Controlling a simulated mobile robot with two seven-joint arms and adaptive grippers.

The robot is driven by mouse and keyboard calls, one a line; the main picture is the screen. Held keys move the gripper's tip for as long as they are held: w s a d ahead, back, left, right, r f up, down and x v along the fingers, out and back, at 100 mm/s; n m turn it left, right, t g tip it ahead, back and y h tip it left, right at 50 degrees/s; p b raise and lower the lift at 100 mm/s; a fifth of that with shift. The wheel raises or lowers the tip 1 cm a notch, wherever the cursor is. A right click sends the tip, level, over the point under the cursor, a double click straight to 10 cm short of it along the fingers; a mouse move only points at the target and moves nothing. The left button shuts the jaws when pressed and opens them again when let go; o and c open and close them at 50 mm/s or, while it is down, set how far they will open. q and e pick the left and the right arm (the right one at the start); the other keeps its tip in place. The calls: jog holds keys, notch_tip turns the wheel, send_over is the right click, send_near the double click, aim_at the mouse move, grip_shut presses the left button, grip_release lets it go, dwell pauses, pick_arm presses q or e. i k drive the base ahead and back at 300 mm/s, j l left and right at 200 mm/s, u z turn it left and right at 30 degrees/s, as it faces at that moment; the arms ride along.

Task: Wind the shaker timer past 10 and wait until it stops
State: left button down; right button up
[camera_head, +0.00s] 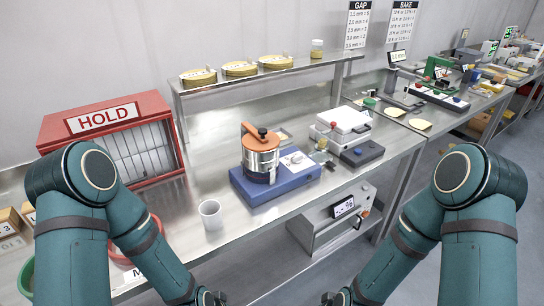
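The shaker (262,187) is a blue box on the steel bench, near the middle of the view. A copper-coloured pot (261,160) with an orange clamp across its top stands upright on it. A pale panel with a small dial, which looks like the timer (296,160), sits on the shaker's top, right of the pot. The dial's marks are too small to read. My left gripper (210,298) and my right gripper (336,298) only just show at the bottom edge, below and apart from the shaker. Their fingers are mostly cut off by the frame.
A white cup (211,214) stands left of the shaker. A red HOLD cabinet (112,140) is at the left. A white-lidded device (340,127) stands right of the shaker. An oven-like unit (335,215) with a display is below the bench. A shelf (225,86) holds round tins.

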aim_at(296, 159)
jog(key=l+u, duration=0.1)
jog(key=u, duration=0.3)
jog(key=l+u, duration=0.15)
jog(key=u, duration=0.3)
jog(key=l+u, duration=0.2)
jog(key=u, duration=0.2)
jog(key=l+u, duration=0.3)
jog(key=l, duration=0.15)
jog(key=k+l+u, duration=0.1)
jog(key=l+u, duration=0.25)
jog(key=k+l, duration=0.1)
jog(key=l, duration=0.25)
jog(key=k+l+u, duration=0.1)
jog(key=l, duration=0.2)
jog(key=k+l, duration=0.15)
jog(key=l, duration=0.2)
jog(key=u, duration=0.05)
